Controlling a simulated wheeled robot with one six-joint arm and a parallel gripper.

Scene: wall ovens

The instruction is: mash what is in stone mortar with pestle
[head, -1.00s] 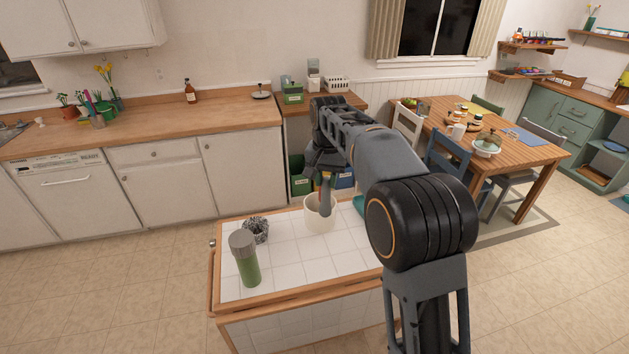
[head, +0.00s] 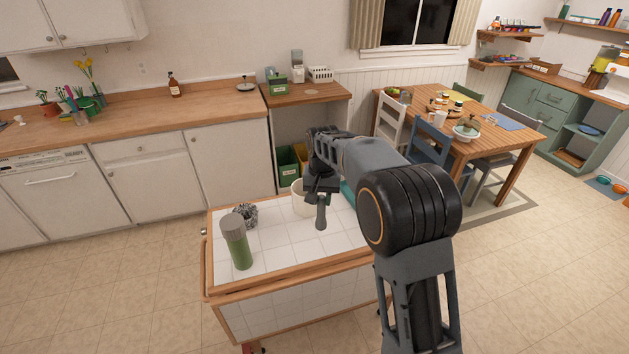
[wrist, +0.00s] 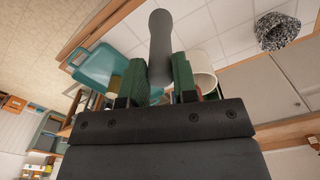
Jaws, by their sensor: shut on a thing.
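In the wrist view the pestle (wrist: 160,42) sticks out between the green finger pads (wrist: 157,78). The stone mortar (head: 247,214), dark and speckled, stands on the cart's back left, well to the left of the pestle. It also shows at the top right of the wrist view (wrist: 284,30). What is in it cannot be made out.
A white crock (head: 298,200) stands just behind and left of the pestle, partly hidden by my gripper. A green jar with a grey lid (head: 237,243) stands in front of the mortar. A teal container (wrist: 105,68) is beside the crock. Tiles between mortar and pestle are clear.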

